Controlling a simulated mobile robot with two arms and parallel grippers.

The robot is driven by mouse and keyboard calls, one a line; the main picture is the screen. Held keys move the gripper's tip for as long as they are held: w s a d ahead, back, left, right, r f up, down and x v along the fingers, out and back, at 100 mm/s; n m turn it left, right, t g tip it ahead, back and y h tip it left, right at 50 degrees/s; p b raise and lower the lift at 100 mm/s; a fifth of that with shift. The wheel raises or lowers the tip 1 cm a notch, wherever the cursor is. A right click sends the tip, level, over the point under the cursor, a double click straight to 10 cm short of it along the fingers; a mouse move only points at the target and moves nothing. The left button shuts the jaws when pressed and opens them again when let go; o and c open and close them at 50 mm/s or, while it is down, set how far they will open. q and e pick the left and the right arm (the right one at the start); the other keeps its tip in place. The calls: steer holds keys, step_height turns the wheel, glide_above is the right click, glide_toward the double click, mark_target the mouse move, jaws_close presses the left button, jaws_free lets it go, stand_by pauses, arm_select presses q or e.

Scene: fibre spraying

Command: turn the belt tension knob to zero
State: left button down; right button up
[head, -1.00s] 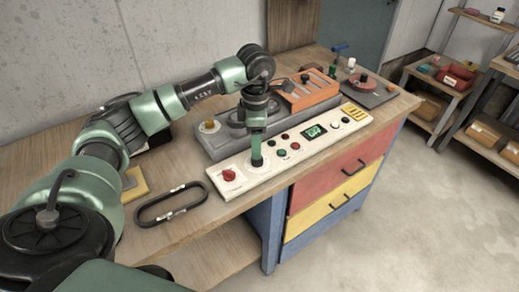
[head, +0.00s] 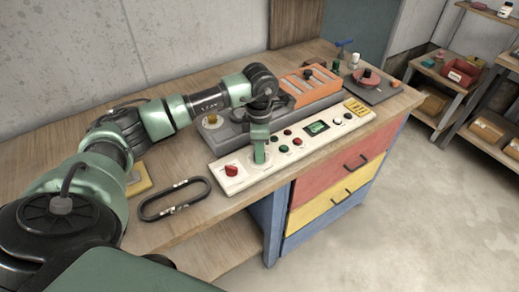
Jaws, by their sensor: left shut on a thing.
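A long white control panel (head: 213,168) lies along the front of the grey machine on the bench. It carries a red knob (head: 231,170) at its left end and a round dial around the spot where my left gripper (head: 259,162) is. My left gripper points straight down and is shut on the knob at that dial. The fingers hide the knob, so its pointer and setting cannot be read. My right gripper is out of view.
Several red and green buttons and a small green screen (head: 317,127) are right of the gripper. An orange slotted cover (head: 310,86) stands behind. A black oval belt (head: 174,199) lies on the bench (head: 197,225) at front left.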

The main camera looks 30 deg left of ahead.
arm_select(q)
steer(key=shift+n, duration=0.4)
steer(key=n+b, duration=0.1)
steer(key=n, duration=0.2)
steer(key=shift+n+b, duration=0.75)
steer(key=shift+n, duration=1.85)
steer(key=shift+w+r, duration=0.1)
steer(key=c, duration=1)
jaws_free()
step_height(320, 180, up, 8)
steer(key=shift+f+b, duration=0.15)
steer(key=shift+b, duration=0.65)
